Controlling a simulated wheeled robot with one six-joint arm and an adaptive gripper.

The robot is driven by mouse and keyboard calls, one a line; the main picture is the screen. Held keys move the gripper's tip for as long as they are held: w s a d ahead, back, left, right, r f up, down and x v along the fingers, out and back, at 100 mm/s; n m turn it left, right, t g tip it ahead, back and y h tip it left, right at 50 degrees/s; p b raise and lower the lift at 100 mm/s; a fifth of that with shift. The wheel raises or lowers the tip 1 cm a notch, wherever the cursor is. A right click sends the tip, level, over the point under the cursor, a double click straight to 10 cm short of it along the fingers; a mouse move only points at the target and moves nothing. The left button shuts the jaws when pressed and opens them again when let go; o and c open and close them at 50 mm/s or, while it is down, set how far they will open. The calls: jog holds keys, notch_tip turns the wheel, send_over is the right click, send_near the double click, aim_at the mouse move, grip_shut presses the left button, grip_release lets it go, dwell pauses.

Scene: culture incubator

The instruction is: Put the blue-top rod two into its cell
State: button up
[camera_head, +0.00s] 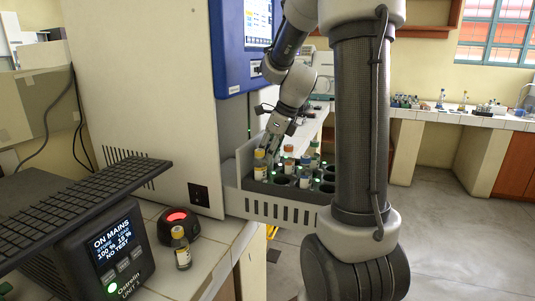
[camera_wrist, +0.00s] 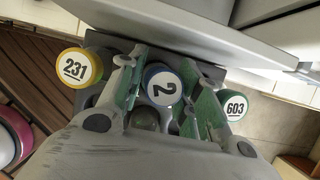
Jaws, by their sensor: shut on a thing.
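The blue-top rod two (camera_wrist: 162,86), its white cap face marked "2", sits between the two fingers of my gripper (camera_wrist: 166,98) in the wrist view. The fingers are shut on it from both sides. In the head view my gripper (camera_head: 270,148) points down at the back left of the dark rack (camera_head: 262,187) in the pulled-out white drawer (camera_head: 283,210). The held rod is not clear there, and I cannot tell whether its foot is in a cell.
Several other capped rods stand in the rack, with open cells (camera_head: 283,180) among them. A yellow-top vial (camera_head: 181,248) stands on the counter beside a red-lit black device (camera_head: 178,222). A display unit (camera_head: 120,245) is at left. The white incubator wall (camera_head: 150,100) rises close behind.

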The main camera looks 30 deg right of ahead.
jog(key=shift+f, duration=0.2)
jog(key=o, duration=0.8)
jog(key=shift+f, duration=0.1)
jog(key=shift+c, duration=0.2)
jog(key=v, duration=1.1)
jog(key=s+a+f+n+h, duration=0.1)
jog(key=s+a+n, duration=0.1)
jog(key=s+n, duration=0.5)
jog(key=s+a+f+n+h, duration=0.1)
jog(key=s+a+n, duration=0.2)
jog(key=n, duration=0.9)
jog(key=s+a+f+n+t, duration=0.1)
jog(key=s+a+f+n, duration=0.1)
jog(key=s+n, duration=0.7)
jog(key=shift+s+a+h, duration=0.35)
jog(key=shift+s+h, duration=0.05)
jog(key=shift+s, duration=0.4)
